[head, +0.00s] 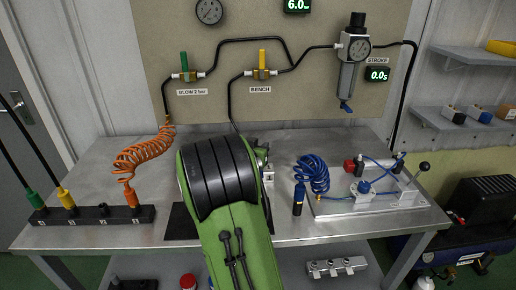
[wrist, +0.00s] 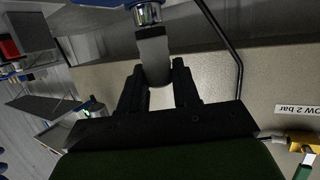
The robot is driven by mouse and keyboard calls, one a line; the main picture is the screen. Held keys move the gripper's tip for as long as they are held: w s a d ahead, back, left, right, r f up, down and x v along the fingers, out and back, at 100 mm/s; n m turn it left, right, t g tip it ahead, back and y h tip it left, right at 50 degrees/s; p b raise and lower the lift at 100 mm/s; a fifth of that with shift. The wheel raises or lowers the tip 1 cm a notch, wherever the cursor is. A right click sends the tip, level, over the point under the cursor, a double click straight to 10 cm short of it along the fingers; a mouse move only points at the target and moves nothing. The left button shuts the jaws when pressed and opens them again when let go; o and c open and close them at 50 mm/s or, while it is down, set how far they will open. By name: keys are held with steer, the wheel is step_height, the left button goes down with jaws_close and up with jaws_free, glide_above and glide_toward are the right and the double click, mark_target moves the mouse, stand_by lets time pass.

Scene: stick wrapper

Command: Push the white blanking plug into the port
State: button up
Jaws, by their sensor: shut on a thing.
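My gripper (wrist: 160,88) shows in the wrist view, its two black fingers shut on a pale grey piece (wrist: 155,55). A whitish patch shows between the fingers; I cannot tell whether this is the blanking plug. A metal collar with blue above it (wrist: 148,14) lies just beyond the piece; I cannot tell whether they touch. In the head view my green arm hides most of the gripper and the work spot. A small silvery block (head: 267,174) shows at its right edge. I cannot make out the port.
On the steel bench (head: 330,145), a black socket strip (head: 90,215) with hose plugs and an orange coil (head: 143,155) stand left. A blue coil (head: 312,174) and a cylinder rig (head: 370,200) stand right. The regulator (head: 349,60) hangs on the back board.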

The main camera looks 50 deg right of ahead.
steer(key=o, duration=1.1)
steer(key=shift+f, duration=0.1)
steer(key=v, duration=1.5)
steer(key=shift+s+a+p, duration=0.1)
steer(key=shift+a+p, duration=0.25)
